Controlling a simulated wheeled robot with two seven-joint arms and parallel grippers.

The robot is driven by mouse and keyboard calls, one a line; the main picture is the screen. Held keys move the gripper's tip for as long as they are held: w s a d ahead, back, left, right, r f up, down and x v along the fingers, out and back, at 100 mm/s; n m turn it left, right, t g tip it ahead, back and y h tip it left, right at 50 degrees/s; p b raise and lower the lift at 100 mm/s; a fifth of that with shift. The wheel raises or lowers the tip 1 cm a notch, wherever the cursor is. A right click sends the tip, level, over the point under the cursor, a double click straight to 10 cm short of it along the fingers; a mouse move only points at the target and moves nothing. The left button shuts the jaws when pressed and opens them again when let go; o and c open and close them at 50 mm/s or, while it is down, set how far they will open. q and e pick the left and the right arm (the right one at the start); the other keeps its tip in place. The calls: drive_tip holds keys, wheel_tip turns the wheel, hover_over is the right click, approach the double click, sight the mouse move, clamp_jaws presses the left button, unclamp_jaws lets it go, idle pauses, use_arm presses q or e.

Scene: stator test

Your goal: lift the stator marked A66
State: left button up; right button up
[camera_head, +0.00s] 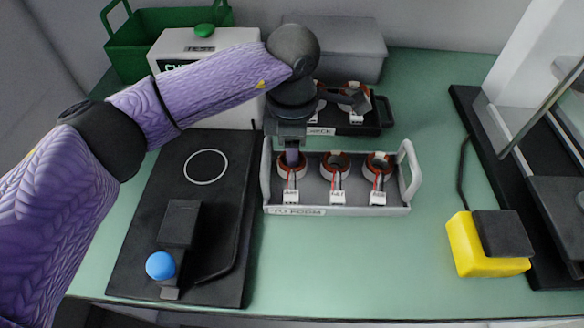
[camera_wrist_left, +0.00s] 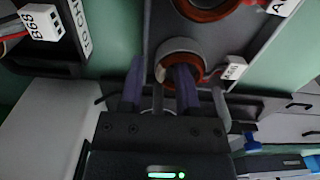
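Three stators with copper windings and white tags stand in a grey tray (camera_head: 350,209) in the head view: left (camera_head: 283,178), middle (camera_head: 335,170) and right (camera_head: 379,166). Their tags are too small to read surely, so I cannot tell which is A66. My left gripper (camera_head: 292,157) points down at the left stator. In the left wrist view my left gripper (camera_wrist_left: 160,88) has its fingers apart, one over the bore of the stator (camera_wrist_left: 180,50) and one outside its wall, with a gap beside the wall. The right gripper is out of view.
A black board (camera_head: 140,240) with a blue-knobbed device lies left. A yellow block (camera_head: 470,252) and a black-based stand are right. The front right table is clear.

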use_arm(q)
clamp_jaws()
